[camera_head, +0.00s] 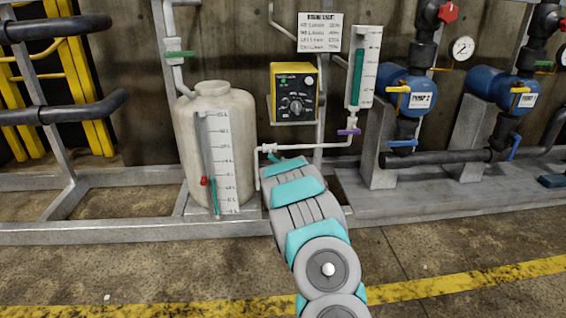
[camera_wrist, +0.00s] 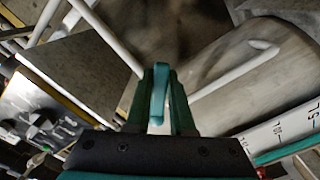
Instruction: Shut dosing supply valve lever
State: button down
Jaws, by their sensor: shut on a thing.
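My gripper (camera_wrist: 160,118) is shut on a teal lever (camera_wrist: 159,82), which stands up between the two dark green fingers in the wrist view. A pale piece shows below the lever between the fingers. In the head view my arm reaches in from the bottom, and my gripper (camera_head: 279,160) is at the white dosing pipe (camera_head: 310,147), just right of the tank. The valve body and most of the lever are hidden there by my arm, so I cannot tell the lever's exact angle to the pipe.
The beige tank (camera_head: 238,110) with a scale stands left of my gripper. A yellow dosing pump (camera_head: 294,92) hangs above, and a gauge tube (camera_head: 363,68) with a purple lever (camera_head: 348,132) is to the right. Blue pumps (camera_head: 408,92) stand further right. The floor in front is clear.

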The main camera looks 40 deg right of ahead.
jog(key=shift+w+a+f+m+p, duration=0.1)
jog(key=shift+w+a+f+m, duration=0.35)
jog(key=shift+m, duration=1.15)
jog(key=shift+w+a+f+m+p, duration=0.15)
jog(key=shift+a+m, duration=0.5)
jog(key=shift+m, duration=0.95)
jog(key=shift+w+a+f+m+p, duration=0.1)
jog(key=shift+w+a+f+m, duration=0.4)
jog(key=shift+m, duration=1.1)
jog(key=shift+a+r, duration=0.1)
jog(key=shift+r, duration=0.1)
jog(key=c, duration=0.8)
grip_release()
jog(key=shift+s, duration=0.2)
jog(key=shift+v, duration=3.75)
jog(key=shift+a, duration=0.1)
